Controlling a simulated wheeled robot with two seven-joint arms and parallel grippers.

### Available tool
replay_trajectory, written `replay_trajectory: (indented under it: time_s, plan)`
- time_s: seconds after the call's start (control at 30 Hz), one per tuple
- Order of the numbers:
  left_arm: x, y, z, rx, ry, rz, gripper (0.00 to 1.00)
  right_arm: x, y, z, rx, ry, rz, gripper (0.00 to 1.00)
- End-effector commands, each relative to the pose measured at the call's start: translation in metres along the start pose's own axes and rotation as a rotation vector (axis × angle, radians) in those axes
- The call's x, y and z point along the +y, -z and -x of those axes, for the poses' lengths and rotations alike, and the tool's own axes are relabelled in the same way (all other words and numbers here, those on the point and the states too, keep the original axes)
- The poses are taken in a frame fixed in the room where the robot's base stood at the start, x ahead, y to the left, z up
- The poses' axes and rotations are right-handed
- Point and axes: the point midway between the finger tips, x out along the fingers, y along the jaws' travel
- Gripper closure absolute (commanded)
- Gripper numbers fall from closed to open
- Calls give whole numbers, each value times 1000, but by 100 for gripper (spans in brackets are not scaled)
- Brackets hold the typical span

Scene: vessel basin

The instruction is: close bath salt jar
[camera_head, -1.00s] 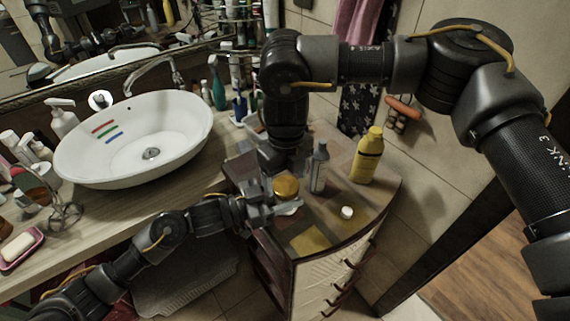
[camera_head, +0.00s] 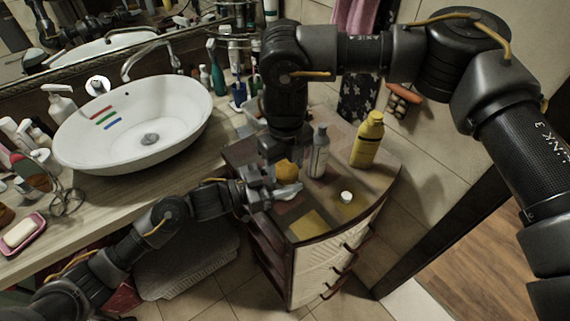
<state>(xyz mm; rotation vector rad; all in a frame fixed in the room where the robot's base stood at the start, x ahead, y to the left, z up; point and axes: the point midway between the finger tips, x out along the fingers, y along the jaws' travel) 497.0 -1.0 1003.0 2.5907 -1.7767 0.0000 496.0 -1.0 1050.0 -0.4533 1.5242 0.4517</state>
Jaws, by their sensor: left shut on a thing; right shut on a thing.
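The bath salt jar (camera_head: 284,171), with an orange-yellow top, stands on the corner cabinet. Whether the orange part is only the lid or also the contents is too small to tell. My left gripper (camera_head: 270,190) comes in from the left, low at the jar's near side, and is shut on the jar, whose body it mostly hides. My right gripper (camera_head: 281,155) points down from above and is shut on the jar's lid, covering the far part of the top. Whether the lid sits fully flush cannot be seen.
A grey bottle (camera_head: 319,152) stands close right of the jar, and a yellow bottle (camera_head: 367,140) farther right. A small white cap (camera_head: 346,197) lies on the cabinet top (camera_head: 322,222), whose front is clear. A white basin (camera_head: 135,125) is at left.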

Motion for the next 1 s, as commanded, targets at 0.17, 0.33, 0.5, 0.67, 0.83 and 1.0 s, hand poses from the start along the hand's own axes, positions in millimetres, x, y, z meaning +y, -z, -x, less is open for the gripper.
replay_trajectory:
  time_s: [0.17, 0.33, 0.5, 0.67, 0.83, 1.0]
  plan:
    - [0, 0, 0, -1, 0, 0, 100, 1, 0, 0, 0, -3, -344, 71]
    - [0, 0, 0, -1, 0, 0, 100, 1, 0, 0, 0, -3, -779, 71]
    - [0, 0, 0, -1, 0, 0, 100, 1, -1, -1, 0, -3, -1207, 71]
    - [0, 0, 0, -1, 0, 0, 100, 1, -1, -1, 0, -4, -1508, 71]
    - [0, 0, 0, -1, 0, 1, 100, 1, -1, -1, 0, -4, -1506, 43]
    - [0, 0, 0, -1, 0, 1, 100, 1, -1, -1, 0, -3, -1505, 20]
